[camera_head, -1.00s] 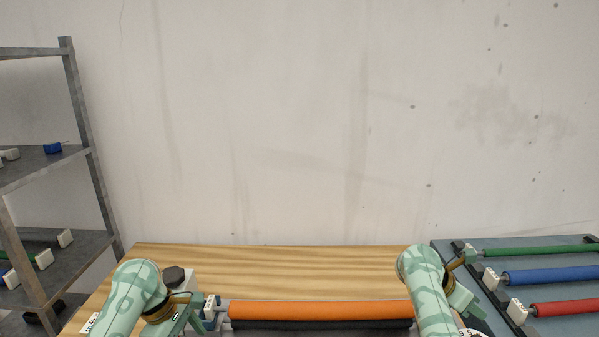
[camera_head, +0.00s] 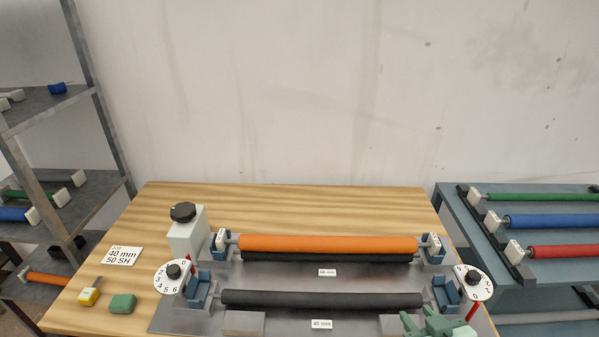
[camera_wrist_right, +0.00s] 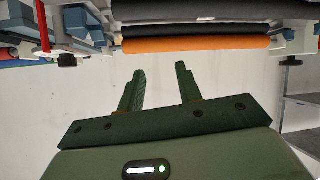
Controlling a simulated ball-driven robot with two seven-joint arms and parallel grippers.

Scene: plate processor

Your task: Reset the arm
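My right gripper (camera_head: 432,322) shows at the bottom right of the head view, near the right end of the front black roller (camera_head: 320,299). In the right wrist view its two dark green fingers (camera_wrist_right: 160,88) stand apart with nothing between them. My left gripper and arm are out of the head view. The plate processor (camera_head: 290,275) sits on the wooden table. Its orange roller (camera_head: 330,243) rests in the rear holders, with a black roller just below it.
A rack with green, blue and red rollers (camera_head: 548,221) stands at right. A shelf (camera_head: 50,107) stands at left.

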